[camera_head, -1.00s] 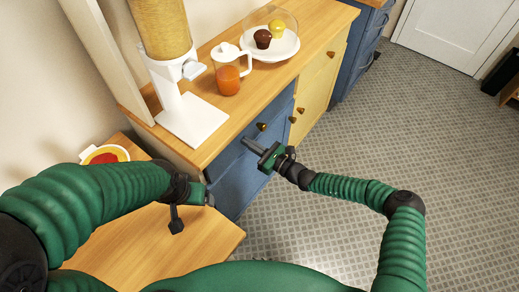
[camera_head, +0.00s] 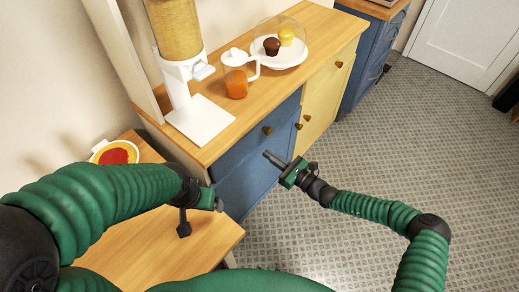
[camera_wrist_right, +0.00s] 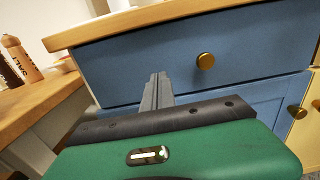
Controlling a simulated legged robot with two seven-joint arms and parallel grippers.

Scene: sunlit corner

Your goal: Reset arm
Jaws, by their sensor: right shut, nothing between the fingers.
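My right gripper (camera_head: 274,160) is shut and empty, held in the air in front of the blue drawer front (camera_head: 258,137) of the counter. In the right wrist view its two fingers (camera_wrist_right: 157,92) lie together and point toward the blue drawer (camera_wrist_right: 150,62), just left of its brass knob (camera_wrist_right: 204,61). My left arm comes in from the left, with its gripper (camera_head: 200,215) over the low wooden table. I cannot make out whether the left fingers are apart.
The wooden counter (camera_head: 268,82) holds a dispenser (camera_head: 183,75), a jug of orange drink (camera_head: 236,82) and a domed plate with muffins (camera_head: 286,55). A bowl with red contents (camera_head: 115,153) stands at the left. Tiled floor (camera_head: 400,140) is clear at the right.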

